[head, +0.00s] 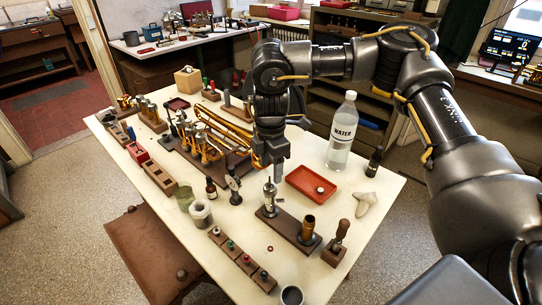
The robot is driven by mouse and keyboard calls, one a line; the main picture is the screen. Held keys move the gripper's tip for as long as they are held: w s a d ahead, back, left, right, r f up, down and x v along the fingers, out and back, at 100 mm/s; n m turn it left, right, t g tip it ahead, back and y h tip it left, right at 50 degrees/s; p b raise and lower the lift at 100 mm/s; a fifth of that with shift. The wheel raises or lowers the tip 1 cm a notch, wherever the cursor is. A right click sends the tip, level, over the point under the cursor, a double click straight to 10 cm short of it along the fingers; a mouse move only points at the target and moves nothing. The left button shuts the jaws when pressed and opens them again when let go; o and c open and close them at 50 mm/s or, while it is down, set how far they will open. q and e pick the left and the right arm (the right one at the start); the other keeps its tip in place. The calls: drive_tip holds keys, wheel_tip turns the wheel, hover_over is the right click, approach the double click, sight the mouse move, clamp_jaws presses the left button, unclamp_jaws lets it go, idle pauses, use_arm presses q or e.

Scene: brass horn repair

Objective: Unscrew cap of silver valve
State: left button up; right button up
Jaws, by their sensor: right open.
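My right gripper (273,172) points straight down just above the top of the silver valve. Its jaws are open. In this view I cannot tell whether its fingers are around the valve's top or only over it, and the cap is too small to make out clearly. My left gripper is not in view.
A red tray (299,176) with a small pale round part lies right of the valve. Behind it stand a clear water bottle (341,135) and a dark bottle (374,160). The brass horn (225,127) lies behind.

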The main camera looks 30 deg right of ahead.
sight(271, 186)
wheel_tip(271, 186, down, 6)
drive_tip(key=shift+r+p, duration=0.15)
drive_tip(key=shift+p, duration=0.15)
drive_tip(key=shift+f, duration=0.9)
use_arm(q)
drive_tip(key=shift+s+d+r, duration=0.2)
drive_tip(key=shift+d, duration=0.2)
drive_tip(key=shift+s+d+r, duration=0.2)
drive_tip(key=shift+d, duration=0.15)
